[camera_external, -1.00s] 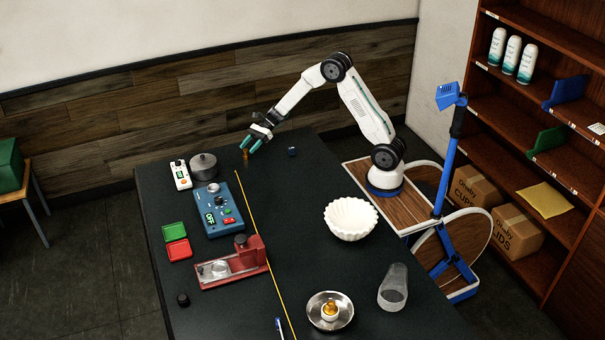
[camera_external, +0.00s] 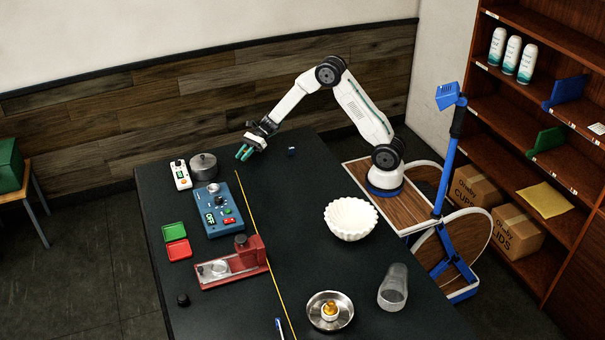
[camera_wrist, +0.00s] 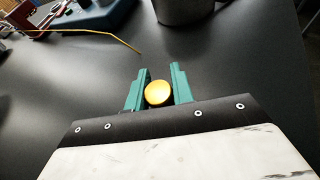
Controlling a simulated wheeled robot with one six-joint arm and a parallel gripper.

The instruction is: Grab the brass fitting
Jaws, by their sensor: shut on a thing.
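The brass fitting (camera_wrist: 159,93) shows in the wrist view as a round golden top between the two green fingers of my gripper (camera_wrist: 158,76). The fingers stand on either side of it and are shut on it. In the external view my gripper (camera_external: 243,155) is low over the far part of the dark table, right of the grey pot (camera_external: 203,167). The fitting cannot be made out there, and whether it touches the table cannot be told.
The blue device (camera_external: 218,208) and white meter (camera_external: 181,175) stand to the left. A small dark blue cube (camera_external: 291,151) lies to the right. A metal bowl (camera_external: 344,319) with a yellow-topped piece, a white bowl (camera_external: 351,219) and a glass (camera_external: 393,288) stand nearer the front.

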